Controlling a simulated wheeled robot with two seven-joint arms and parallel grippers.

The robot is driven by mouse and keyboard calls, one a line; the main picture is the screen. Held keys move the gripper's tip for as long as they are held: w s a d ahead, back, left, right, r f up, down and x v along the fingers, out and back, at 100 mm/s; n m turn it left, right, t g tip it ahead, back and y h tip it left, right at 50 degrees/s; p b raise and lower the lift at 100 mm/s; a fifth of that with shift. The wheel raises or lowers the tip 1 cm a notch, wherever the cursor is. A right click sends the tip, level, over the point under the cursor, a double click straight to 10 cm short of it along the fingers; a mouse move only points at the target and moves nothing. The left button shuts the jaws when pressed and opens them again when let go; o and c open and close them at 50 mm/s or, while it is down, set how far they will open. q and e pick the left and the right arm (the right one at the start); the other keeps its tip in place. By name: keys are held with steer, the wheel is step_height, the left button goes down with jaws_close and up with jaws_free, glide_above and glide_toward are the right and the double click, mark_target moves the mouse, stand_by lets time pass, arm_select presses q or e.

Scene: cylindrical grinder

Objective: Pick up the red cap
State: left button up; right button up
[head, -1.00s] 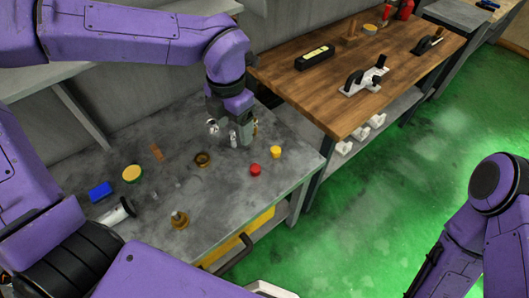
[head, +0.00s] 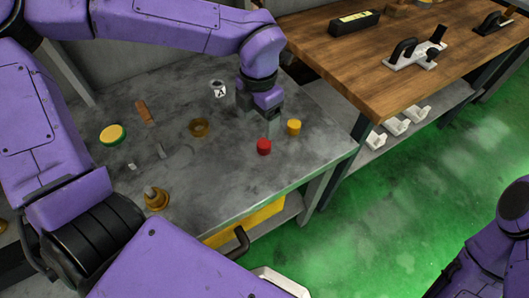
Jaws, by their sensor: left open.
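The red cap (head: 264,147) stands on the grey metal table near its right end. A yellow cap (head: 294,127) stands just behind it to the right. My left gripper (head: 268,124) points down right behind the red cap, close to it. Its fingers are mostly hidden behind its own body, and I see nothing held in it. I cannot tell whether it touches the cap. My right gripper is not in view; only part of the right arm shows at the lower right.
On the grey table (head: 235,195) are a brass ring (head: 199,128), a brass fitting (head: 156,198), a green-yellow round piece (head: 112,134), a brown strip (head: 145,112) and a small silver cylinder (head: 218,89). A wooden bench (head: 385,80) with clamps adjoins at right. The table front is clear.

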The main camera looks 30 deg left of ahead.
mark_target(263, 143)
arm_select(q)
steer(key=f, duration=0.9)
steer(key=shift+w+d+f, duration=0.1)
steer(key=shift+d+f, duration=0.05)
steer(key=shift+d, duration=0.15)
steer(key=c, duration=1.1)
